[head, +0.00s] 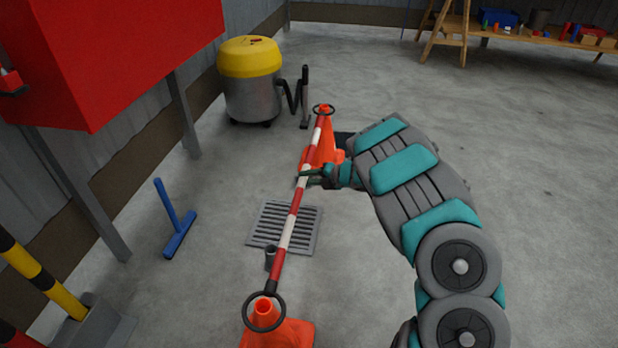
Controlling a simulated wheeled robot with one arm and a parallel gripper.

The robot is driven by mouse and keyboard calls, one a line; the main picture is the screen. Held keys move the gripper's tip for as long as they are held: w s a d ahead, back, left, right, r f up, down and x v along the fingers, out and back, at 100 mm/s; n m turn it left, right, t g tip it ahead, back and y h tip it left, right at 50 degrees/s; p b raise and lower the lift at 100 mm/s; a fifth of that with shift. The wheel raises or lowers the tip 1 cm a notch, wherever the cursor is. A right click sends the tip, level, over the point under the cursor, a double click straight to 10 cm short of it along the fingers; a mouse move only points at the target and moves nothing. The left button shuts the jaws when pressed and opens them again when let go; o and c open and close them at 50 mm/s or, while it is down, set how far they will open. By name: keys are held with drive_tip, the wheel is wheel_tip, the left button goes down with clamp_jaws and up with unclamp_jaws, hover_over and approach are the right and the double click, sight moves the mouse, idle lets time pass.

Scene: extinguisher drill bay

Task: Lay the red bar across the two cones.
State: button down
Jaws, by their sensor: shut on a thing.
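The red-and-white striped bar (288,231) runs from the near cone up to the far cone, with a black ring at each end. My gripper (305,175) is shut on the bar above its middle, reaching in from the right. The near orange cone (266,312) is at the bottom, and the bar's near ring shows around or just over its tip. The far orange cone (321,155) stands beyond my gripper, partly hidden by it, and the far ring is at its top. I cannot tell whether either ring rests on its cone.
A floor drain grate (264,226) lies under the bar. A yellow-topped vacuum (249,90) stands behind at left. A blue squeegee (178,238), a red cabinet (120,50) on legs and a yellow-black post (45,281) line the left. Floor at right is clear up to the workbench (530,38).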

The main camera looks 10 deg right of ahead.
drive_tip(key=shift+f+b, duration=2.05)
drive_tip(key=shift+f, duration=0.85)
drive_tip(key=c, duration=0.5)
unclamp_jaws()
drive_tip(key=shift+s+d+r, duration=0.1)
